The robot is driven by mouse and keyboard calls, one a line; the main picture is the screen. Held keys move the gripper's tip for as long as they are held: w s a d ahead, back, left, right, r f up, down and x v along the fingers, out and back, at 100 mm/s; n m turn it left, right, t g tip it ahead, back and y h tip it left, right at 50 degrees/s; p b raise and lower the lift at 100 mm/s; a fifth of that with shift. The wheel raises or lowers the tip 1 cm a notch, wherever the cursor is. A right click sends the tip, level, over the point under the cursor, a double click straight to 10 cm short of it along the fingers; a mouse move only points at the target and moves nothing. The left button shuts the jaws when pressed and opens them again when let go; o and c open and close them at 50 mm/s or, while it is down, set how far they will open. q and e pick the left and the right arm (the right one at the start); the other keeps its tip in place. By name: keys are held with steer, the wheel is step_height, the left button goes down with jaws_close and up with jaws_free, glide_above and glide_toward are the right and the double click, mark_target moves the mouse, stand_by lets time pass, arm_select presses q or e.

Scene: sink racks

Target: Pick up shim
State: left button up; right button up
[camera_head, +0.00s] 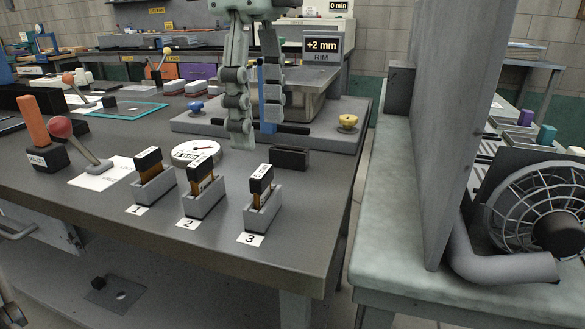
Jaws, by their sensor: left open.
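Three shims with black labelled tops and brown-orange bodies stand upright in grey holders near the table's front edge. The left shim (148,162) is in the holder (155,190) by tag 1. The middle shim (201,178) is in the holder (204,204) by tag 2. The right shim (261,182) is in the holder (262,212) by tag 3. The print on their tops is too small to read. My left gripper (256,132) is open, pointing down behind the holders, apart from the shims. A blue upright bar (266,98) shows between its fingers. My right gripper is out of view.
A round gauge (196,152) and a dark block (290,158) lie behind the holders. A grey plate with a yellow knob (347,122) stands at the back. A "+2 mm RIM" sign (321,46) is behind. A mallet (38,130) and red-knobbed lever (61,127) are left. A grey panel (445,130) rises right.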

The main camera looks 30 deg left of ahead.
mark_target(261, 171)
arm_select(q)
steer(key=shift+s+a+f, duration=0.1)
steer(key=shift+f, duration=0.2)
step_height(261, 171, down, 7)
steer(key=shift+c, duration=0.3)
steer(key=c, duration=1.2)
